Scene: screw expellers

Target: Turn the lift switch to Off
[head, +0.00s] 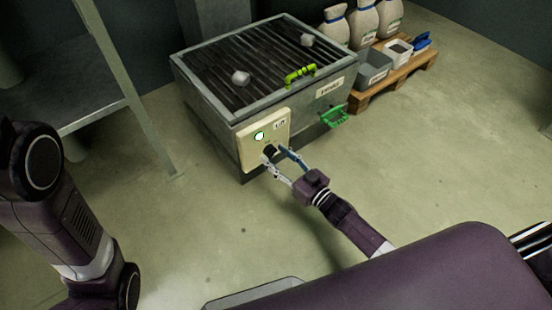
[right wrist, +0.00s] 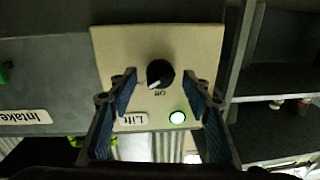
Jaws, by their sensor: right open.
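The cream Lift panel (head: 251,153) is on the side of the grey grated intake box. It carries a lit green lamp (head: 259,136), a Lift label (head: 280,126) and a black rotary switch (right wrist: 160,73). The switch's white mark points down and left in the right wrist view, close to the small "Off" lettering (right wrist: 162,93). My right gripper (head: 274,159) is open in front of the panel. In the right wrist view its fingers (right wrist: 160,90) stand on both sides of the switch, with gaps to it. My left arm shows at the left; its gripper is out of view.
The intake box (head: 196,88) has pale lumps and a light-green handle (head: 300,74) on its grate. A green bracket (head: 334,116) sticks out right of the panel. A pallet (head: 414,65) with sacks and bins stands behind. The floor to the right is clear.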

